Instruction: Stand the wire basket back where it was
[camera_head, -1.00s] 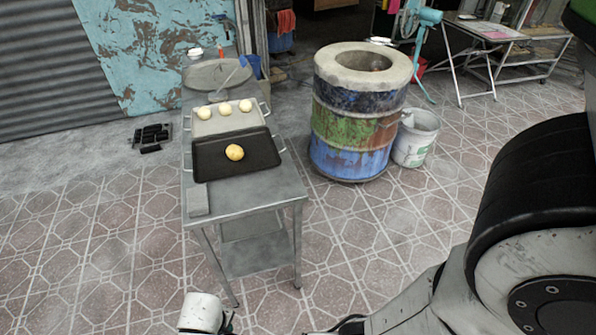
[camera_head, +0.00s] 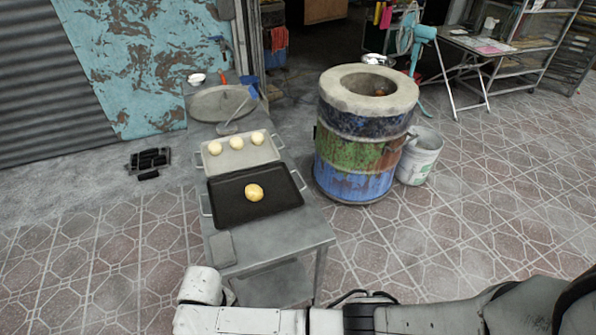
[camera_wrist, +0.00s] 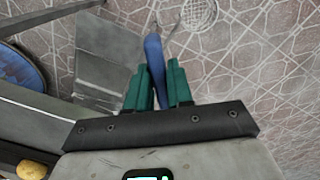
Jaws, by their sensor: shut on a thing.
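My gripper (camera_wrist: 158,68) shows in the wrist view with its green fingers closed on the blue handle (camera_wrist: 154,50) of the wire basket. The basket's round wire mesh (camera_wrist: 199,14) extends beyond the fingertips and is cut off by the top edge. It hangs out over the tiled floor, clear of other things. In the head view, my arm lies across the bottom edge, and neither the fingers nor the basket can be made out there.
A metal table (camera_head: 277,243) holds a dark tray (camera_head: 285,204) with one dough ball and a pale tray (camera_head: 238,156) with several. The barrel oven (camera_head: 362,155) stands right of it, beside a white bucket (camera_head: 420,160).

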